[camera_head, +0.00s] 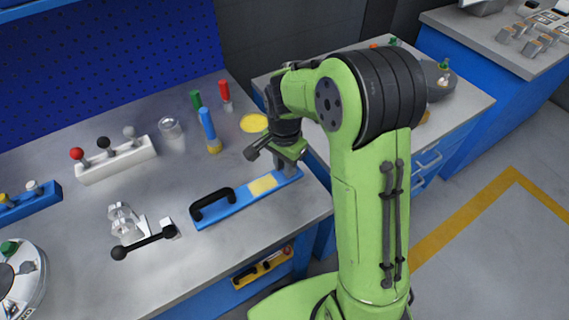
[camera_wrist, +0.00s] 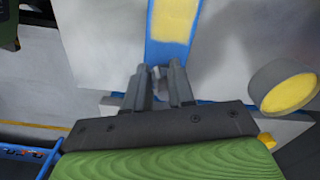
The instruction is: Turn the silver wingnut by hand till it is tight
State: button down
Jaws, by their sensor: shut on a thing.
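A blue bar with a black handle and a yellow pad (camera_head: 262,186) lies near the front edge of the grey bench. My gripper (camera_head: 285,163) is over the bar's right end and hides most of what is there. In the wrist view the blue bar (camera_wrist: 154,54) runs away from my gripper (camera_wrist: 160,79). A small silver piece (camera_wrist: 157,73), seemingly the wingnut, shows between the fingers. The fingers are shut on it. Its wings, its thread and how far it sits down cannot be made out.
A blue marker-like tool (camera_head: 207,124), a red one (camera_head: 225,92) and a yellow disc (camera_head: 254,123) stand or lie behind the bar. A clear-knobbed fitting with a black lever (camera_head: 150,243) is to the left. A white lever block (camera_head: 115,161) is farther left.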

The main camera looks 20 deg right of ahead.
jog(key=c, duration=1.3)
grip_release()
jog(key=shift+o, duration=0.2)
notch_tip(320, 180, up, 16)
jog(key=p, duration=0.5)
jog(key=shift+f, duration=0.1)
